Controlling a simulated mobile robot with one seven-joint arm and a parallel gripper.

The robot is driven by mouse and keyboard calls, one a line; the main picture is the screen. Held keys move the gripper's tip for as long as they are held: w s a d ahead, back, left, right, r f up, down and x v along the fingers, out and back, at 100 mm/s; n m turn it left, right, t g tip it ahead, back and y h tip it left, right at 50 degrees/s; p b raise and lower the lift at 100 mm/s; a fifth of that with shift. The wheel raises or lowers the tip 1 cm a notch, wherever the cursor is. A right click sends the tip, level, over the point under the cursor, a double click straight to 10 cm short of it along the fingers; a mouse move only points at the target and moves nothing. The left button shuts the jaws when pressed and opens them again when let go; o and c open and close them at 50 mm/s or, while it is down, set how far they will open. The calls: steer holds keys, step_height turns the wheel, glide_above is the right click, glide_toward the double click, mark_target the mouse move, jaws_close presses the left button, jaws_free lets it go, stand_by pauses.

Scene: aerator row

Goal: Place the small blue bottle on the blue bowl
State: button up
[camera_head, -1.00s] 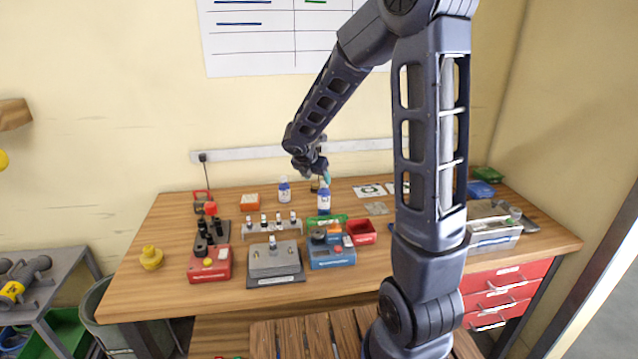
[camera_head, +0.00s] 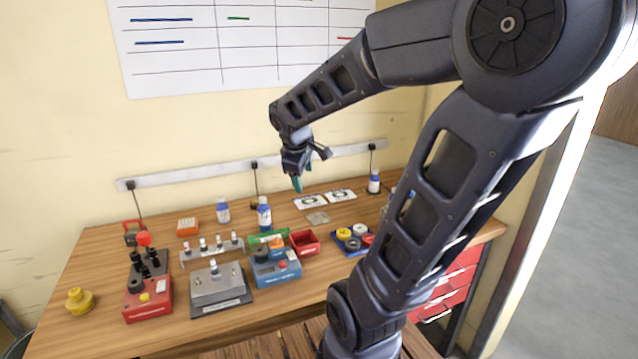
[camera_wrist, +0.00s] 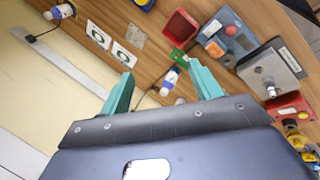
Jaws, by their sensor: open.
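Several white-labelled blue bottles stand upright on the bench: a taller one (camera_head: 264,216) at the middle, a shorter one (camera_head: 222,212) to its left, and another (camera_head: 374,184) at the back right, by the cards. I cannot tell for sure which is the small blue bottle. My gripper (camera_head: 303,173) is open and empty, above the bench's back, right of the middle bottles. In the wrist view a bottle (camera_wrist: 169,82) appears between the teal fingers, below and apart from them; the back right one (camera_wrist: 62,12) shows at top left. I see no clear blue bowl; my arm hides part of the bench.
A blue tray of rings (camera_head: 344,246), a red bin (camera_head: 304,242), a blue device (camera_head: 276,272), a vial rack (camera_head: 212,252) and a grey block (camera_head: 218,288) crowd the bench. Cards (camera_head: 325,198) lie flat at the back. The wall with its socket strip (camera_head: 220,171) is close behind.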

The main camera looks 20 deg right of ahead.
steer(key=s+r+m+y, duration=0.2)
steer(key=s+m, duration=0.7)
steer(key=s, duration=0.1)
steer(key=shift+s+d+m+t+y, duration=0.2)
steer(key=shift+s+m+t+y, duration=0.1)
steer(key=shift+t+y, duration=0.1)
